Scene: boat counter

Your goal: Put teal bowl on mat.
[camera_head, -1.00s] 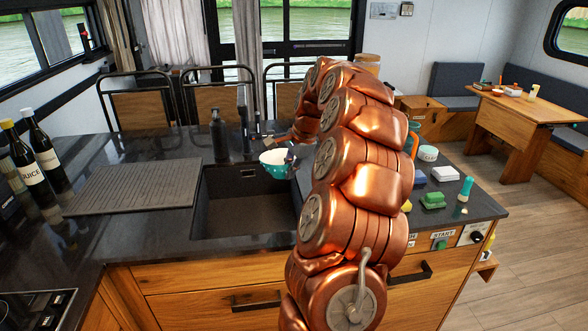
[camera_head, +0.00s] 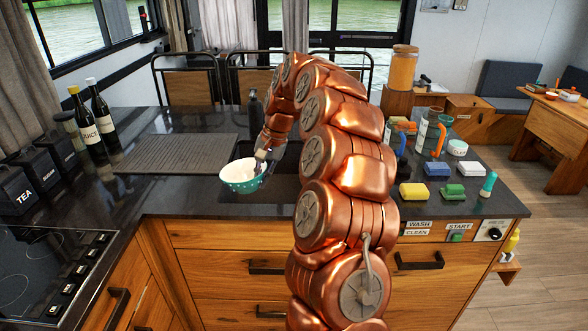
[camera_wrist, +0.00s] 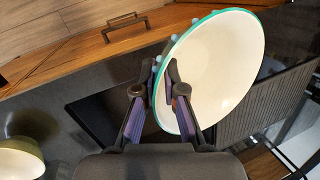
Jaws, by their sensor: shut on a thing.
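The teal bowl (camera_head: 241,181), white inside with pale dots outside, hangs tilted above the counter near the sink's front left corner in the head view. My gripper (camera_head: 262,160) is shut on its rim. In the wrist view my gripper (camera_wrist: 160,88) pinches the rim of the bowl (camera_wrist: 218,72), with one finger inside and one outside. The dark ribbed mat (camera_head: 175,152) lies flat and empty on the counter, left of the bowl and sink. Part of the mat (camera_wrist: 265,108) shows beyond the bowl in the wrist view.
The sink (camera_head: 270,186) is partly behind my arm. A hob (camera_head: 45,265) is at front left. Sponges (camera_head: 412,193) and bottles crowd the right counter.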

